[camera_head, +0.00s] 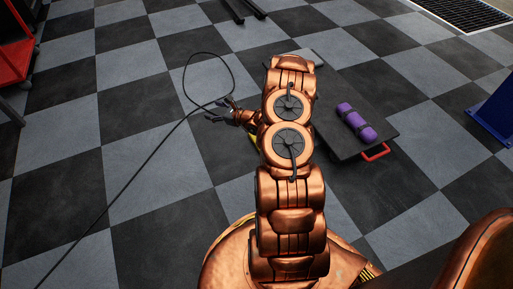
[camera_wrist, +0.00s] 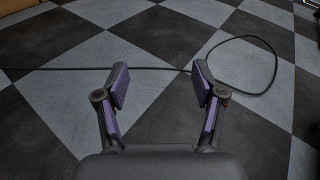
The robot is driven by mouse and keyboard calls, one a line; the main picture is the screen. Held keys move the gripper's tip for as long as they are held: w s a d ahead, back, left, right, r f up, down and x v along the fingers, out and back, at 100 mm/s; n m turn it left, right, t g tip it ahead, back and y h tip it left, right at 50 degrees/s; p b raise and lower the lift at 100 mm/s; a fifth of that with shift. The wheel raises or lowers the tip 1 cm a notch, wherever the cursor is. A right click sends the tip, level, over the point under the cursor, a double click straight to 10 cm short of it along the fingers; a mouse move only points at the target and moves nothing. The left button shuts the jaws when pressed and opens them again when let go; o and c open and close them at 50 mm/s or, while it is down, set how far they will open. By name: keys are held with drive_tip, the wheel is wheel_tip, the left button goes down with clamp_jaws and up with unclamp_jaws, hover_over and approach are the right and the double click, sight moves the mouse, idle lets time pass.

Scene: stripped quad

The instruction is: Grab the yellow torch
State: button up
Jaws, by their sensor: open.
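My gripper (camera_wrist: 160,84) is open and empty in the wrist view, its purple-padded fingers apart above the checkered floor. In the head view my gripper (camera_head: 212,110) points left, out from behind my copper arm, near a black cable. A small yellow patch (camera_head: 253,142) shows at the left edge of my arm, just below the gripper. It may be part of the yellow torch, but my arm hides the rest and I cannot tell. No yellow torch shows in the wrist view.
A black cable (camera_head: 150,160) loops across the floor and also shows in the wrist view (camera_wrist: 277,72). A dark low board (camera_head: 340,103) with a red handle (camera_head: 376,152) bears a purple object (camera_head: 356,122). A red cart (camera_head: 14,60) stands left, a blue stand (camera_head: 496,115) right.

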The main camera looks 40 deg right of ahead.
drive_tip(key=s+d+f+m+h+b, duration=0.2)
drive_tip(key=s+d+f, duration=0.2)
drive_tip(key=f, duration=0.5)
drive_tip(key=s+d+f+m+g+h+b, duration=0.1)
drive_tip(key=s+d+f+m+h+b, duration=0.1)
drive_tip(key=d+f, duration=0.5)
drive_tip(key=s+d+f+m+g+h+b, duration=0.1)
drive_tip(key=s+d+f+m+h+b, duration=0.1)
drive_tip(key=s+f, duration=0.5)
drive_tip(key=shift+d+f+m+h+b, duration=0.15)
drive_tip(key=shift+d+f+m+h, duration=0.35)
drive_tip(key=shift+d+f, duration=0.45)
drive_tip(key=shift+d+f+m+h+b, duration=0.15)
drive_tip(key=shift+d+f+m+h, duration=0.3)
drive_tip(key=shift+d+f, duration=0.5)
drive_tip(key=shift+w+f, duration=0.15)
drive_tip(key=shift+f, duration=0.2)
drive_tip(key=shift+b+x, duration=0.55)
drive_tip(key=shift+x, duration=0.4)
drive_tip(key=shift+w+d+f+b, duration=0.15)
drive_tip(key=shift+w+f+b, duration=0.8)
drive_tip(key=shift+w+b, duration=0.2)
drive_tip(key=shift+b+x, duration=0.6)
drive_tip(key=shift+x, duration=0.65)
drive_tip(key=shift+r, duration=0.2)
clamp_jaws()
